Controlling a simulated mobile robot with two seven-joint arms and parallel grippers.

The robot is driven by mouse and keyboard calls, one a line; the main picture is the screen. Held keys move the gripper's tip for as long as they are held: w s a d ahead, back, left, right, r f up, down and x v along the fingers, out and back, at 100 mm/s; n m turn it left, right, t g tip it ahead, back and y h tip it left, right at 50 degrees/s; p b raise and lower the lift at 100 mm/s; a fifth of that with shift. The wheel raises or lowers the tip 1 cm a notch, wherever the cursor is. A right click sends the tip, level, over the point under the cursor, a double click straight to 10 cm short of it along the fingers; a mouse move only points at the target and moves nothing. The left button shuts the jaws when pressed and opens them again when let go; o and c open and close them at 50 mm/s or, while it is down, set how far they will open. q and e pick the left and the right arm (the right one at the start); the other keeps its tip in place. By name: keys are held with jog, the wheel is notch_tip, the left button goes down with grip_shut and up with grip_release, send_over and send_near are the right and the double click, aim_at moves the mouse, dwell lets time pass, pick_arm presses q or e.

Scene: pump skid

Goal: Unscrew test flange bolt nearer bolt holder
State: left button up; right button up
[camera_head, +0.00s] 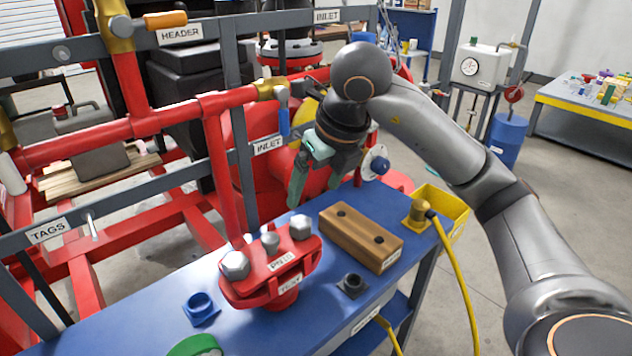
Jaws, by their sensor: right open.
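The red test flange (268,285) stands on the blue bench and carries silver hex bolts. One bolt (300,227) sits on its right side, closer to the wooden bolt holder (362,240). Another bolt (235,265) sits on its left side. Both bolt heads show on top of the flange. The holder has two dark holes in its top, and no bolt shows in them. My right gripper (318,187) is open, with green-grey fingers pointing down, above and behind the right bolt. It appears apart from the bolt, with nothing between its fingers. My left gripper is not in view.
Red pipework (160,122) and a grey rail stand behind the bench (225,328). A blue ring (201,308), a dark socket-like piece (352,285) and a green ring (195,346) lie around the flange. A yellow bin (455,210) with a hose hangs at the bench's right edge.

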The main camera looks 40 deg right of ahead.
aim_at(302, 223)
jog(key=x, duration=1.1)
jog(key=shift+f, duration=0.1)
grip_shut()
dwell(0.9)
